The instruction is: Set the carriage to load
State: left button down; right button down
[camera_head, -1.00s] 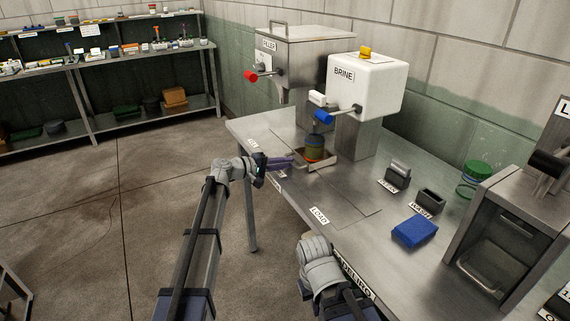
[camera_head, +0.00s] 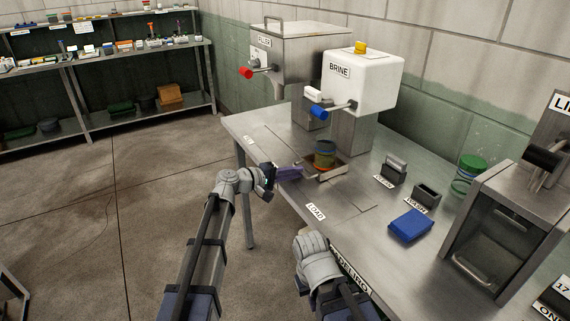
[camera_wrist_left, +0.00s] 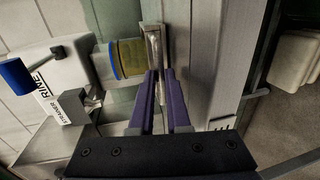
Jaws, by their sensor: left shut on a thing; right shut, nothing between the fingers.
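My left gripper (camera_head: 297,172) is shut on the carriage's near side. In the left wrist view its purple fingers (camera_wrist_left: 164,78) close on the carriage's upright metal plate (camera_wrist_left: 153,45), beside the jar (camera_wrist_left: 127,59). My right gripper (camera_head: 314,255) is low at the table's front edge, shut and empty; its fingers are hidden by the wrist.
The white brine box (camera_head: 362,82) with a blue-ended lever (camera_head: 319,111) and the filler (camera_head: 300,55) with a red knob overhang the back. The slot toward LOAD is clear.

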aim_at(323, 210)
pick_arm(q)
jog(key=s+d, duration=0.2)
jog(key=s, duration=0.2)
jog(key=s+d, duration=0.3)
jog(key=s, duration=0.2)
jog(key=s+d, duration=0.3)
jog(key=s, duration=0.1)
jog(key=shift+s+d+f, duration=0.1)
jog(key=shift+s+d, duration=0.05)
jog(key=shift+s, duration=0.15)
jog(key=c, duration=1.2)
grip_release()
jog(key=shift+s, duration=0.1)
jog(key=shift+o, duration=0.2)
jog(key=p+v, duration=0.1)
jog(key=v, duration=0.6)
jog(key=shift+s+a, duration=0.1)
jog(key=shift+a, duration=0.2)
